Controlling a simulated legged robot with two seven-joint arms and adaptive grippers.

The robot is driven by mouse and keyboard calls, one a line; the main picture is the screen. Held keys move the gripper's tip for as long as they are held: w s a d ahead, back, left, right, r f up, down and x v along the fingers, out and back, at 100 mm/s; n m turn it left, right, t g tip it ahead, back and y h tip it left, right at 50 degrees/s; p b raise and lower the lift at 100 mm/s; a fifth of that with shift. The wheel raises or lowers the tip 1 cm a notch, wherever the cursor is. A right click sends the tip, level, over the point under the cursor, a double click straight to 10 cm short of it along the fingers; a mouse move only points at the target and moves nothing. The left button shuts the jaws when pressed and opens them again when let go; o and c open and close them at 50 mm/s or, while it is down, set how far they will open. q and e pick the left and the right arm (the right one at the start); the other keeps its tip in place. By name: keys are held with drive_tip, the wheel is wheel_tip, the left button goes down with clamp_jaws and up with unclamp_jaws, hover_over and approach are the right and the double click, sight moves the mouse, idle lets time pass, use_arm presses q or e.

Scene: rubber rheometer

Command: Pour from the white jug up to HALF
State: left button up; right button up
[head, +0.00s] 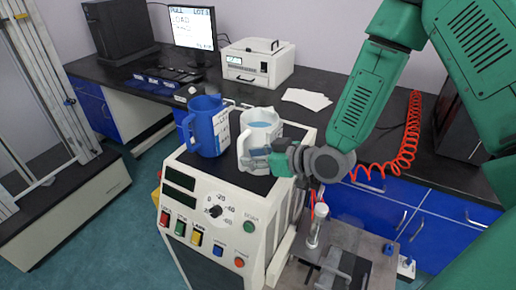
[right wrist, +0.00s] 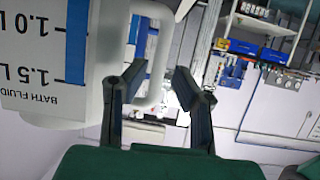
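The white jug (head: 246,142) stands upright on the dark top of the rheometer, with blue liquid showing in its open mouth. A blue jug (head: 203,130) with a white marked label stands just left of it. My right gripper (head: 263,160) is at the white jug's near right side. In the right wrist view, the white jug (right wrist: 40,95) appears upside down, with a blue strip, litre marks and "BATH FLUID". Its handle (right wrist: 152,48) is near the tips of my two spread fingers (right wrist: 158,85); I cannot tell if they touch. No HALF mark is readable. My left gripper is out of view.
The rheometer's front panel (head: 204,215) carries buttons and a dial. Behind are a dark bench with a monitor (head: 190,27), a white instrument (head: 258,62) and paper sheets (head: 307,98). A red coiled hose (head: 405,145) hangs at right. A metal fixture (head: 318,226) stands in front.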

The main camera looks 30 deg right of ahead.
sight(240, 154)
drive_tip(key=x, duration=0.4)
drive_tip(key=shift+w+f+p, duration=0.1)
drive_tip(key=shift+w+p, duration=0.05)
drive_tip(key=shift+p, duration=0.15)
clamp_jaws()
drive_tip(key=shift+w, duration=0.1)
drive_tip(key=shift+r, duration=0.25)
